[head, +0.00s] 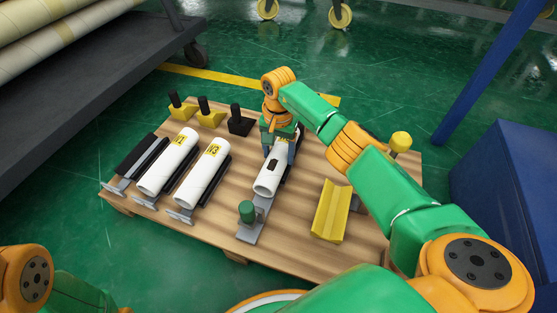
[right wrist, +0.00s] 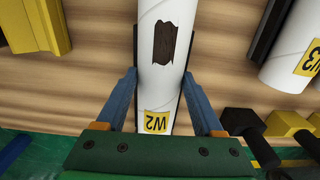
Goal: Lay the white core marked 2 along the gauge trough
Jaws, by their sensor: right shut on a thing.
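The white core marked W2 (head: 268,182) has a dark brown torn patch on its side. It also shows in the right wrist view (right wrist: 163,85), its yellow label near my palm. My right gripper (head: 279,143) is shut on its far end, one finger on each side. The core lies along a dark-sided holder on a grey base (head: 249,232) with a green knob; I cannot tell whether it rests on it. A yellow V-shaped trough (head: 331,211) stands empty to the right. I cannot tell which of these is the gauge trough. My left gripper is out of view.
Two more white cores, one marked W3 (head: 203,175) and another (head: 167,162), lie in cradles at left. An empty dark cradle (head: 140,160) is beyond them. Yellow and black knobbed blocks (head: 211,113) line the pallet's back.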

